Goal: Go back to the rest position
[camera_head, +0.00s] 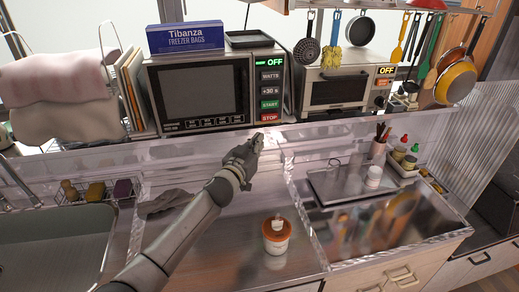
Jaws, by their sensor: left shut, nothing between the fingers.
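My left arm reaches in from the lower left across the metal counter (215,255). Its gripper (257,142) is shut and empty, held in front of the microwave (200,92) and near its lower right corner. It appears apart from the microwave, though the exact gap is hard to tell. My right gripper is not in view.
A grey cloth (166,201) and the sink (50,250) lie left. A toaster oven (340,90) and hanging utensils are at the back right. A raised clear edge borders the right-hand counter.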

